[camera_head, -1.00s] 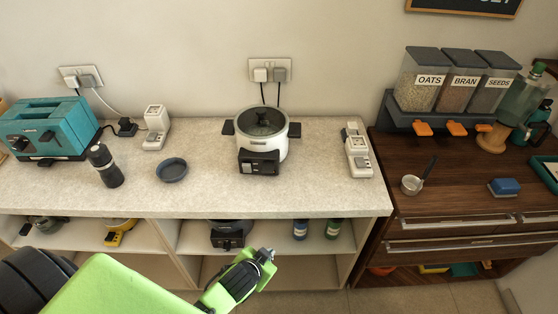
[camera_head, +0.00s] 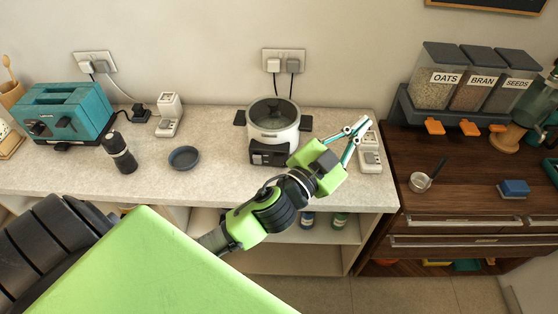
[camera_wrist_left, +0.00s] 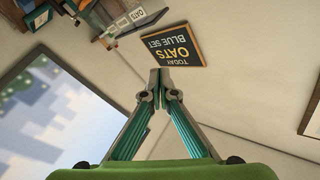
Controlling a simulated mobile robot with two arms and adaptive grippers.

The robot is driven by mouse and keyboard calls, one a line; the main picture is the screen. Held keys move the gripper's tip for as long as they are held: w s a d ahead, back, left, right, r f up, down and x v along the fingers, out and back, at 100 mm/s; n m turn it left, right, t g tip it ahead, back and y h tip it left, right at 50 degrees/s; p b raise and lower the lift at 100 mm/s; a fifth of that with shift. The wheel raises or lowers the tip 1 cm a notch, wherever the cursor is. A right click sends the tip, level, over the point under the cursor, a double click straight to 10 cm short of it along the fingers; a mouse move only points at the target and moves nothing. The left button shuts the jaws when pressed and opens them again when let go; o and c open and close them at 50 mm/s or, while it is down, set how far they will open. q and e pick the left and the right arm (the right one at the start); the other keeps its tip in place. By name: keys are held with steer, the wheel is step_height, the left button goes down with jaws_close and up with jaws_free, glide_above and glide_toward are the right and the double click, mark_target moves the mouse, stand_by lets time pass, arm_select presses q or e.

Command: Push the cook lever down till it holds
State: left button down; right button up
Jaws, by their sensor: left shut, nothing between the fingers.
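A white cooker (camera_head: 284,138) with a glass lid and dark side handles stands on the pale counter. In the left wrist view the closed fingertips (camera_wrist_left: 166,74) point up toward the wall and the menu board (camera_wrist_left: 173,47). My right gripper is not in view.
A teal toaster (camera_head: 65,113), a black grinder (camera_head: 120,152) and a dark bowl (camera_head: 184,158) stand on the counter's left. Grain dispensers (camera_head: 470,82) stand on the wooden cabinet. The counter's front edge runs below my arm.

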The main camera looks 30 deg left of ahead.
arm_select(q)
steer(key=s+d+r+m+g+h, duration=0.2)
steer(key=d+r+m+g+h, duration=0.15)
steer(key=d+m+h, duration=0.35)
steer(key=s+d+r+m+g+h, duration=0.2)
steer(key=s+d+r+m+h, duration=0.15)
steer(key=d+m+h, duration=0.3)
steer(key=s+d+f+m+g+y, duration=0.3)
steer(key=s+f+m+g, duration=0.1)
steer(key=f+m+g, duration=0.6)
steer(key=w+a+f+g+y, duration=0.2)
steer(key=a+f+y, duration=0.7)
steer(key=a, duration=0.4)
steer(key=w+a+n+y, duration=0.2)
steer(key=a+y, duration=0.2)
steer(key=a, duration=0.6)
steer(key=w+a+n+y, duration=0.1)
steer(key=w+a+y, duration=0.1)
steer(key=a, duration=0.9)
steer(key=shift+a+f+n+t+y+p, duration=0.2)
steer(key=shift+n+t+y+p, duration=0.15)
steer(key=shift+y, duration=0.5)
